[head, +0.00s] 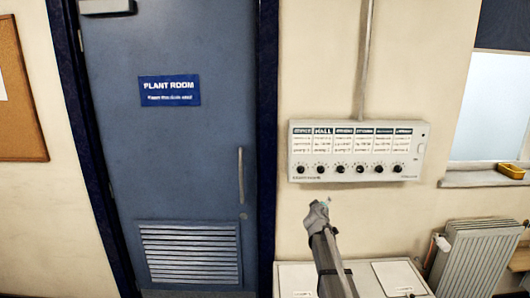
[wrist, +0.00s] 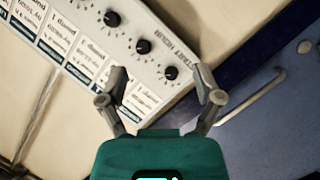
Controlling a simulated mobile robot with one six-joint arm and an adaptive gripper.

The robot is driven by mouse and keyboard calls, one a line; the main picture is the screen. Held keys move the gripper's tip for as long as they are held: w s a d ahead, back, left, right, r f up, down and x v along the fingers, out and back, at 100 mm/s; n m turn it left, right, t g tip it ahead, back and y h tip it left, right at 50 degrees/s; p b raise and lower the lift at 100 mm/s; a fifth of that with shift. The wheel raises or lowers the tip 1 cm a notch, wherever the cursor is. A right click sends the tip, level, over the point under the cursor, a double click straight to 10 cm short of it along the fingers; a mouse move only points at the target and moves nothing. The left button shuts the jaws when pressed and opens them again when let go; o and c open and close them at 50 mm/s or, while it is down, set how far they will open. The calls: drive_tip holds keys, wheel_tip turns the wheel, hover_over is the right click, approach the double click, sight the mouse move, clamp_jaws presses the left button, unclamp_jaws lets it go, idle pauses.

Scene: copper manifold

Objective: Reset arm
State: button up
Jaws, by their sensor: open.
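My gripper (wrist: 163,84) is open and empty in the wrist view, its two fingers spread apart. Behind the fingers is a white control panel (wrist: 165,58) with black knobs, seen rotated. In the head view my gripper (head: 317,208) is raised below the panel (head: 357,152), on the end of my arm. The finger opening is too small to judge there. The gap between gripper and panel cannot be measured. The panel has a row of several knobs under labelled columns, one reading HALL.
A blue door (head: 176,120) marked PLANT ROOM stands left, with a vertical handle (head: 241,176). A white cabinet (head: 393,278) is below the panel. A radiator (head: 474,258) and a windowsill (head: 483,178) with a yellow object (head: 511,171) are right. The wall between door and panel is bare.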

drive_tip(key=s+f+m+g, duration=0.3)
drive_tip(key=s+f+g, duration=0.15)
drive_tip(key=s, duration=0.55)
drive_tip(key=s+f+m+g, duration=0.2)
drive_tip(key=s+f+g, duration=0.3)
drive_tip(key=s, duration=0.6)
drive_tip(key=s+a+f+g+y, duration=0.2)
drive_tip(key=s+a, duration=0.1)
drive_tip(key=s, duration=0.6)
drive_tip(key=s+a+f+g+y, duration=0.2)
drive_tip(key=s+a+g+y, duration=0.1)
drive_tip(key=s, duration=0.7)
drive_tip(key=shift+f+m, duration=0.3)
